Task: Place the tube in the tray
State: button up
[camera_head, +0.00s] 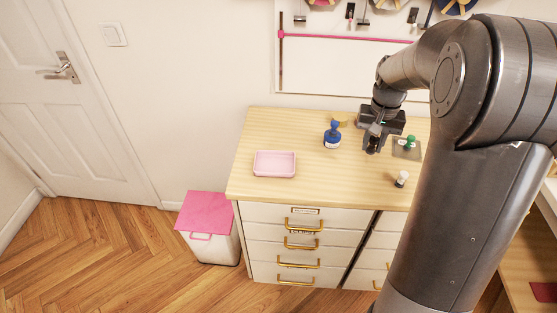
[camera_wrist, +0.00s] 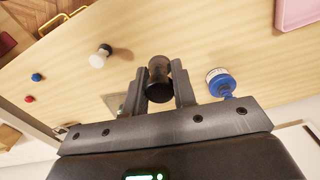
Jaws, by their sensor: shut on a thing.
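A dark brown-black tube (camera_wrist: 159,80) is held between the two fingers of my gripper (camera_wrist: 159,72) in the wrist view. In the head view my gripper (camera_head: 373,143) is over the right part of the dresser top, and the tube is hard to tell apart from the dark fingers. The pink tray (camera_head: 275,175) lies on the dresser to the left of my gripper and looks empty. Its edge also shows at the top right of the wrist view (camera_wrist: 297,12).
A blue bottle (camera_head: 333,135) stands between the tray and my gripper. A green-topped item (camera_head: 410,142) on a grey mat and a small white-and-black item (camera_head: 402,179) are to the right. The wood (camera_head: 330,180) in front of the bottle is clear.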

jog(key=a, duration=1.5)
send_over(275, 165)
jog(key=f, duration=0.6)
jog(key=shift+s+d+f, duration=0.15)
jog(key=shift+d+f, duration=0.05)
jog(key=shift+a+f, duration=0.25)
jog(key=shift+f, duration=1.9)
jog(key=o, duration=1)
jog(key=shift+f, duration=0.1)
